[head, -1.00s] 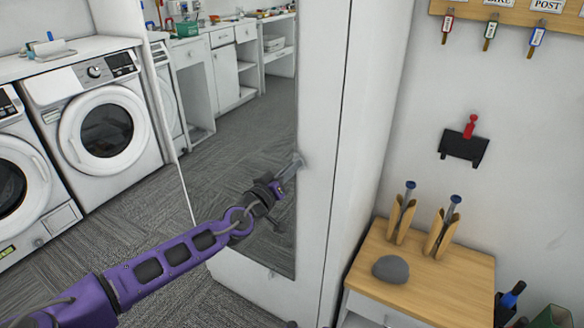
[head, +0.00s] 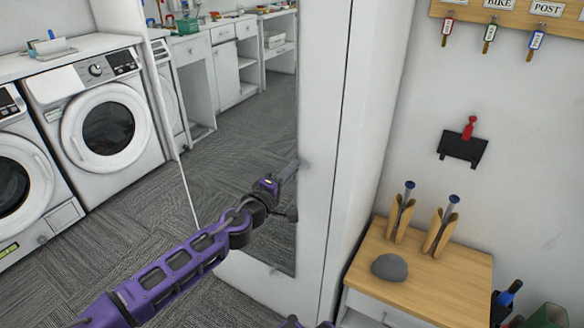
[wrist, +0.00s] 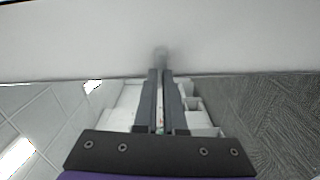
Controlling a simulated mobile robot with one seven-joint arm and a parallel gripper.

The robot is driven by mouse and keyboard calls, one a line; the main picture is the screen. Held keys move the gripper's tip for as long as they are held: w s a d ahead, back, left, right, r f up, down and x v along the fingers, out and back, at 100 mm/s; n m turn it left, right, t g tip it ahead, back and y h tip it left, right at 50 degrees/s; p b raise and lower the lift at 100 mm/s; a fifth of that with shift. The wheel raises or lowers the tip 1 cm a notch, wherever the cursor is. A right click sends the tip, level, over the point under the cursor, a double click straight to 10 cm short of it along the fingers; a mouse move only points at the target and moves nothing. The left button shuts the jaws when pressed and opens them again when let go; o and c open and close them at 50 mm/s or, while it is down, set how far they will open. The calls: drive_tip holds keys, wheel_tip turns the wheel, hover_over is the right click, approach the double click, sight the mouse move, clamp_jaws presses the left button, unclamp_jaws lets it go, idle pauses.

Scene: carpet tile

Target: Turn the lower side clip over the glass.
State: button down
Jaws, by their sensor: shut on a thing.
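The glass (head: 240,135) is a tall mirror pane on a white cabinet door, reflecting the room and carpet. My gripper (head: 292,167) is at the pane's right edge, its fingers nearly closed and pointing at the white door frame. In the wrist view, the side clip (wrist: 160,57) is a small, blurred grey piece at the tips of my gripper (wrist: 160,72), against the white frame beside the glass (wrist: 240,100). The fingers are shut on it. In the head view the fingers hide most of the clip, so I cannot tell its exact angle.
A wooden-topped stand (head: 430,285) with a grey stone (head: 389,267) and two wooden holders is on the right. A key board (head: 500,15) hangs above. Washing machines (head: 105,125) stand at left.

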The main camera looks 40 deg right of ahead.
drive_tip(key=shift+n, duration=0.9)
drive_tip(key=c, duration=1)
unclamp_jaws()
drive_tip(key=v, duration=1.7)
drive_tip(key=shift+a, duration=0.2)
